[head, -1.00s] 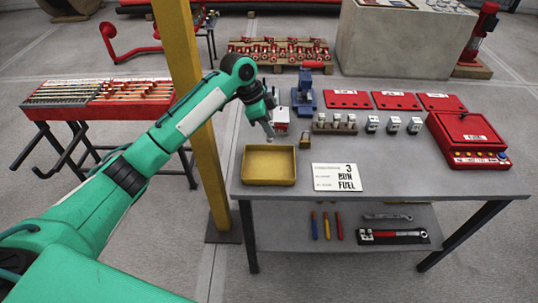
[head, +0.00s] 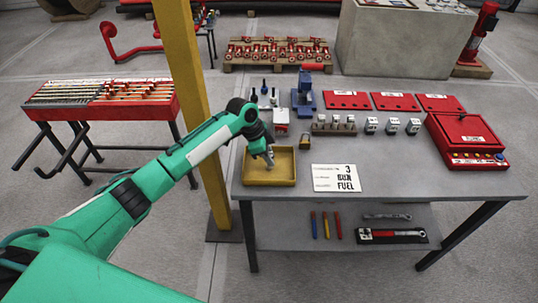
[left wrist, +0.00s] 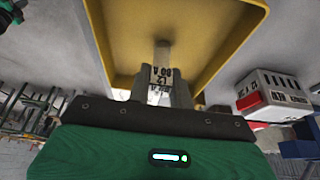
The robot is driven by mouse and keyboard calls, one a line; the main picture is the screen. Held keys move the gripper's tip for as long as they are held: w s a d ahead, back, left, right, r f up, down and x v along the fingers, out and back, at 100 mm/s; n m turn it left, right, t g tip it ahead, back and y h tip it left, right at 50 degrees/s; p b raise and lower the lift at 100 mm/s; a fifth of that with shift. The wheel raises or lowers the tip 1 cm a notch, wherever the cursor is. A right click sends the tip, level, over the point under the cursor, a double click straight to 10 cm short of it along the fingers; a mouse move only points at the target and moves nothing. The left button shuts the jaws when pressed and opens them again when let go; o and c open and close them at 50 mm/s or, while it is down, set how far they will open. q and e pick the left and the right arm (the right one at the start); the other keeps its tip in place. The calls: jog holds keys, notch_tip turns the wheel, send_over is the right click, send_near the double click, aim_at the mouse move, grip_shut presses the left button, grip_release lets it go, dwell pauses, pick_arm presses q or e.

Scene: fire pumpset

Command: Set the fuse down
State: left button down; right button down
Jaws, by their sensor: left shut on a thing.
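My left gripper (head: 269,158) is over the yellow tray (head: 268,182) near the left end of the grey table, pointing down into it. In the left wrist view it is shut on a small pale fuse (left wrist: 161,76) with dark printed letters. The yellow tray (left wrist: 110,38) fills the top of that view behind the fuse. I cannot tell whether the fuse touches the tray floor. My right gripper is not in view.
A white and red box (head: 281,119) stands behind the tray; it also shows at the right of the left wrist view (left wrist: 270,95). A label card (head: 337,178) lies right of the tray, with a brass padlock (head: 305,158) beyond it. A yellow post (head: 190,80) stands left of the table.

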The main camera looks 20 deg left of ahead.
pick_arm(q)
jog(key=c, duration=1.3)
grip_release()
jog(key=shift+f, duration=0.1)
jog(key=shift+o, duration=0.2)
jog(key=b+v, duration=0.1)
jog(key=v, duration=1.1)
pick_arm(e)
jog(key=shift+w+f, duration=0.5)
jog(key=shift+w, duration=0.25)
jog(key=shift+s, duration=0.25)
